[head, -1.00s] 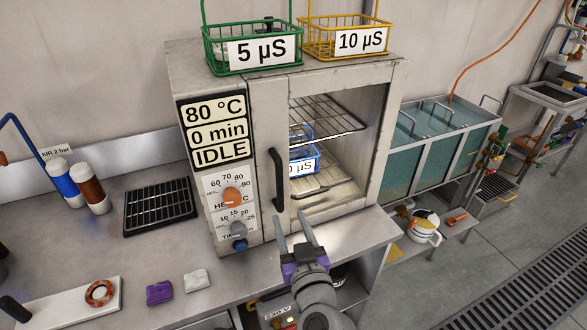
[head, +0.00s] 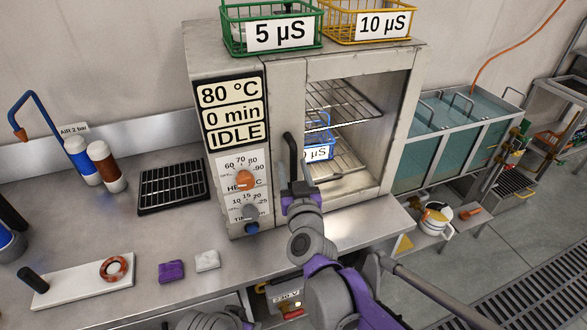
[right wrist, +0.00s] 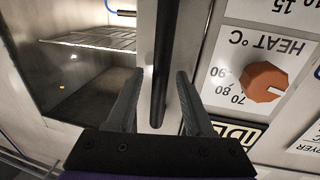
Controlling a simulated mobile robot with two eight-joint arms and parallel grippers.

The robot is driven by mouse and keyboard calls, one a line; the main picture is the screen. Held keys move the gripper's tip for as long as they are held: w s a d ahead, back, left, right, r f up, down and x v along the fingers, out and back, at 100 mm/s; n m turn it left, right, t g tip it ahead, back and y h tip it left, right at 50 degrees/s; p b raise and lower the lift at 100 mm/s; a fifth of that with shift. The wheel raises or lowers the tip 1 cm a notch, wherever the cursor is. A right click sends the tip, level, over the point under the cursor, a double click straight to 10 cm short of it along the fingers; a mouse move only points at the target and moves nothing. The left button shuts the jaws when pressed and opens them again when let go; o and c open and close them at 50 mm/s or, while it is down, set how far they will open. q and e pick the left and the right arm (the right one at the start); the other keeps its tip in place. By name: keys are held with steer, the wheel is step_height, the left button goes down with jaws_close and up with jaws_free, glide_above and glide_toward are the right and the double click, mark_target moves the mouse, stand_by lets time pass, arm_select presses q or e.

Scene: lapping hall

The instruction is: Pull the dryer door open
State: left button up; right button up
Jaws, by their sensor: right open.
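The dryer (head: 227,52) stands on the steel bench. Its door (head: 296,98) looks shut, and its wire racks and a blue basket (head: 318,152) show through the window. The black upright door handle (head: 291,152) is on the door's left side. My right gripper (head: 301,187) is at the handle's lower part and hides its lower end. In the right wrist view the open fingers (right wrist: 159,78) are on either side of the handle (right wrist: 162,60), with gaps showing. My left gripper is out of view.
Green (head: 232,40) and yellow (head: 412,38) baskets stand on top of the dryer. The heat dial (head: 246,180) and timer knob (head: 250,212) are left of the handle. A black rack (head: 172,187), a purple block (head: 171,271) and a white block (head: 207,261) lie on the bench.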

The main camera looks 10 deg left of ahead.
jaws_close()
stand_by(1.4)
